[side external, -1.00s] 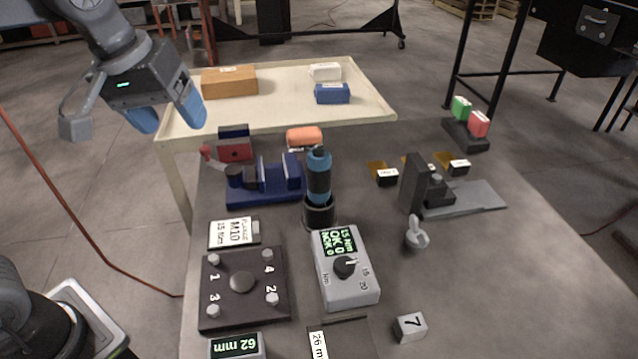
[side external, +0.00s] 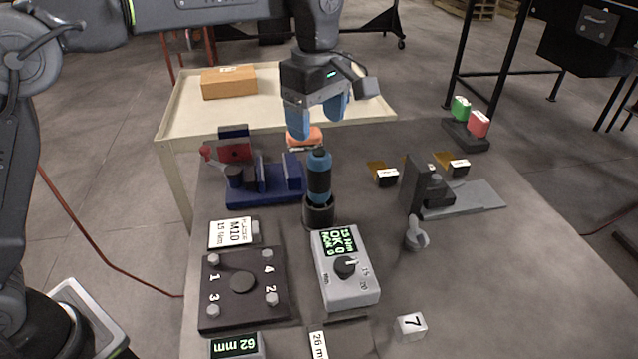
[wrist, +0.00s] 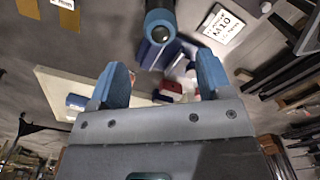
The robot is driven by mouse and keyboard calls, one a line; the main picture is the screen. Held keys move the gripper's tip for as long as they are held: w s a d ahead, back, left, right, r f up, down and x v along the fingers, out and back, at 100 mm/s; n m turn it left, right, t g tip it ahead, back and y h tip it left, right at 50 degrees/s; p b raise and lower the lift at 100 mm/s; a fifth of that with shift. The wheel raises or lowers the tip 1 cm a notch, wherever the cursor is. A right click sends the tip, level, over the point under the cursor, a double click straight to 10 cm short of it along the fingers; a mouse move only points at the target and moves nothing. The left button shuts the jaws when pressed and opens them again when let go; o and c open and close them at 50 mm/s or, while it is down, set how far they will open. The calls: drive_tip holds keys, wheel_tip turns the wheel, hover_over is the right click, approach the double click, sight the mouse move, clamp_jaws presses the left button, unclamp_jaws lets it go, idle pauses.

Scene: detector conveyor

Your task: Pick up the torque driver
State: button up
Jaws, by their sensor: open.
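The torque driver (side external: 319,176) is a blue and black cylinder standing upright in a dark round holder (side external: 319,212) on the grey table. In the wrist view the driver (wrist: 159,20) shows at the top, beyond the fingertips and between their lines. My gripper (side external: 318,118) is open and empty, with blue fingers pointing down, above and seemingly a little behind the driver's top. The gripper (wrist: 160,75) also shows in the wrist view. The fingers do not appear to touch the driver.
A torque tester (side external: 345,270) stands in front of the holder, and a bolt plate (side external: 242,312) lies front left. A blue vise (side external: 262,188) is close on the left. A grey stand (side external: 414,186) is on the right. An orange object (side external: 304,138) lies behind.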

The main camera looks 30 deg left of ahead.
sight(319, 153)
wheel_tip(319, 153, down, 5)
drive_tip(key=shift+r, duration=0.15)
drive_tip(key=shift+s+d+f, duration=0.1)
drive_tip(key=shift+d+f, duration=0.1)
drive_tip(key=shift+f, duration=1.15)
drive_tip(key=shift+s+d+f, duration=0.1)
drive_tip(key=shift+d+f, duration=0.05)
drive_tip(key=shift+f, duration=1.15)
drive_tip(key=shift+c, duration=0.3)
drive_tip(key=c, duration=1.2)
drive_tip(key=shift+w+r, duration=0.1)
clamp_jaws()
drive_tip(key=shift+r, duration=0.55)
wheel_tip(319, 153, up, 16)
drive_tip(key=shift+r, duration=0.2)
